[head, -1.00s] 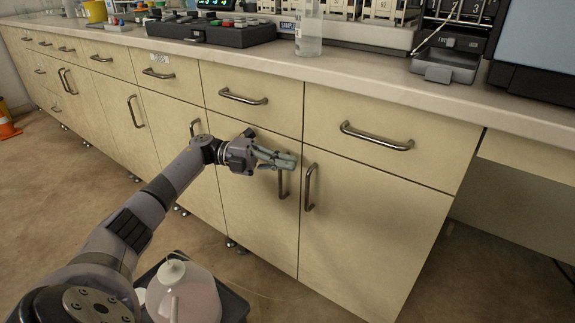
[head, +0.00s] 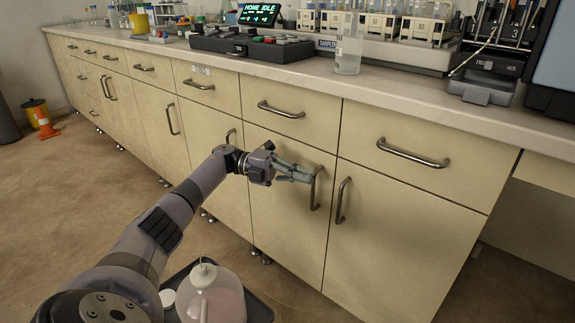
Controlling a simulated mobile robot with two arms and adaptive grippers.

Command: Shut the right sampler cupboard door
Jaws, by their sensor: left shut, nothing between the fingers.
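The right sampler cupboard door (head: 400,245) is the wide cream door at the right end of the cabinet row, with an upright bar handle (head: 342,200) near its left edge. It looks flush with the cabinet front. The door beside it on the left (head: 283,215) also looks flush, with its handle (head: 316,187) near its right edge. My left gripper (head: 309,176) is shut and empty, in front of this left door; its fingertips overlap the left door's handle in the picture. I cannot tell whether they touch it. My right gripper is not in view.
A jug of pinkish liquid (head: 216,298) is at the bottom. An orange cone (head: 45,122) stands far left. Brown floor lies open at left.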

